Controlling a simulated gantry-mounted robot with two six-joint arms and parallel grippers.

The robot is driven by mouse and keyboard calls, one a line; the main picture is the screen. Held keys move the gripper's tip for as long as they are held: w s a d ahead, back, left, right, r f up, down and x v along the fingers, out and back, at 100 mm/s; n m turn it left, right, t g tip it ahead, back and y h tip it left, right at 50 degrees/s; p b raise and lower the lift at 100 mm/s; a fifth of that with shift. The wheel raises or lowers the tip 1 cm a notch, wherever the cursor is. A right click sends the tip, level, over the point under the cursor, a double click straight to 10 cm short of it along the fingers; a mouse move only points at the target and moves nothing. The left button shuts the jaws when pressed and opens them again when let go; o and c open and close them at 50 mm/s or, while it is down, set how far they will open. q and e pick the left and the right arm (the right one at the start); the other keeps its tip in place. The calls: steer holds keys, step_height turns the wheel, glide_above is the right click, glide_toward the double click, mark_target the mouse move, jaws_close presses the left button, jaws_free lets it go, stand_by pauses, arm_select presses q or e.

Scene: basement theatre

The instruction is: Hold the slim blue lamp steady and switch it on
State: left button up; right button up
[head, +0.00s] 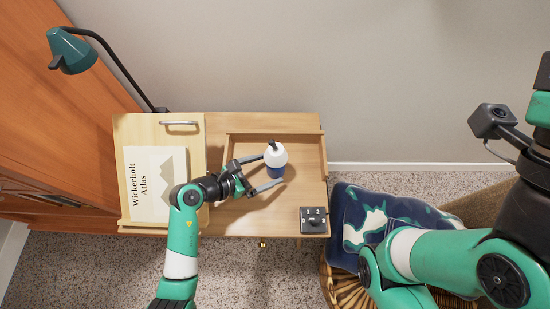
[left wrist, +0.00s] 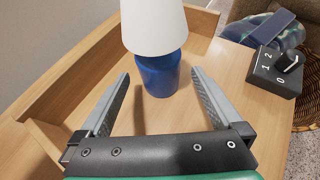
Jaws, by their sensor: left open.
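The slim blue lamp has a blue base (head: 276,171) and a white shade (head: 275,156). It stands upright in the shallow, raised-edge part of the wooden desk. In the left wrist view, its base (left wrist: 160,75) shows under the shade (left wrist: 153,25); no clear glow shows. My left gripper (head: 272,170) is open, with one finger on each side of the lamp. In the left wrist view, the fingers (left wrist: 161,74) flank the base with gaps on both sides. A dark box (head: 313,219) marked 1 and 2 with a knob sits at the desk's front right corner. My right gripper is out of view.
The desk (head: 250,218) has a raised wooden rim around the lamp. A pale board with a handle (head: 178,123) and a Wickerholt Atlas book (head: 152,190) lie left. A teal desk lamp (head: 72,50) overhangs. A wicker basket (head: 345,288) with blue patterned cloth (head: 350,220) stands right.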

mark_target(268, 169)
arm_select(q)
steer(key=shift+x, duration=1.5)
steer(key=shift+c, duration=0.3)
jaws_close()
